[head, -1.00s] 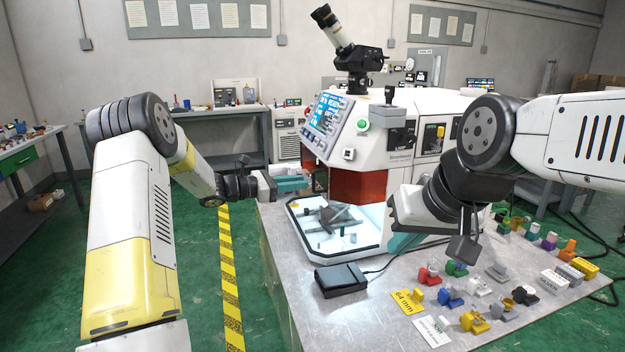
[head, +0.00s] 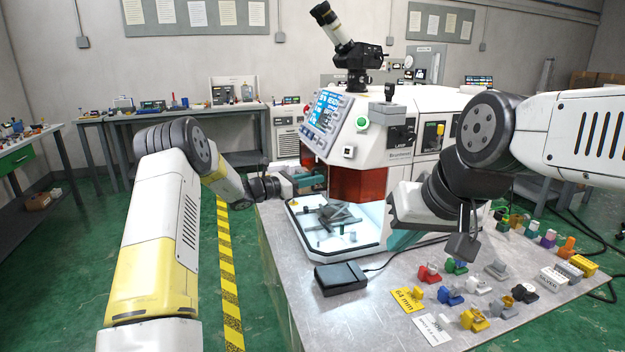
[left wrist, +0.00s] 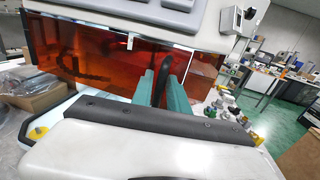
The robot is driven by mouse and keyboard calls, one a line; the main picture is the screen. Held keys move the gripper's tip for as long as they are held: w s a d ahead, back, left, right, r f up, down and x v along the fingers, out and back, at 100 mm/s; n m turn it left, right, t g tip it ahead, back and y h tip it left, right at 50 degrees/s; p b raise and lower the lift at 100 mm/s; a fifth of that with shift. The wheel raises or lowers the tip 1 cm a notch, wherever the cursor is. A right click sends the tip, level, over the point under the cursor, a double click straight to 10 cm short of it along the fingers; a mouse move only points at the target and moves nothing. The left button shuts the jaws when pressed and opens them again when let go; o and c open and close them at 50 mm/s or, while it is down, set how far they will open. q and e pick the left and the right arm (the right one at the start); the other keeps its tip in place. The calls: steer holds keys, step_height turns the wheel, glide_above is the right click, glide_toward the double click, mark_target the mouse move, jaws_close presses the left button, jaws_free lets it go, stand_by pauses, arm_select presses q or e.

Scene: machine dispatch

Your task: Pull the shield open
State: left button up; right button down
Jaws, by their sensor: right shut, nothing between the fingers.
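The amber shield (head: 358,190) hangs at the front of the white machine, over a lit work bay. It fills the upper left of the left wrist view (left wrist: 95,70), with its lower edge visible. My left gripper (head: 310,184) is at the shield's left side. In the left wrist view, its two teal fingers (left wrist: 164,92) stand apart with a dark upright piece (left wrist: 164,70), perhaps a handle, between or just beyond them. I cannot tell whether they touch it. My right gripper (head: 400,243) is shut and empty, pointing down in front of the machine's right side.
The grey table (head: 345,315) holds a black pedal box (head: 341,277), a yellow card (head: 408,300) and several small coloured parts to the right. Grey parts (head: 335,215) lie in the bay. A microscope (head: 345,45) tops the machine. The table's left edge is clear.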

arm_select(q)
jaws_close()
stand_by(1.4)
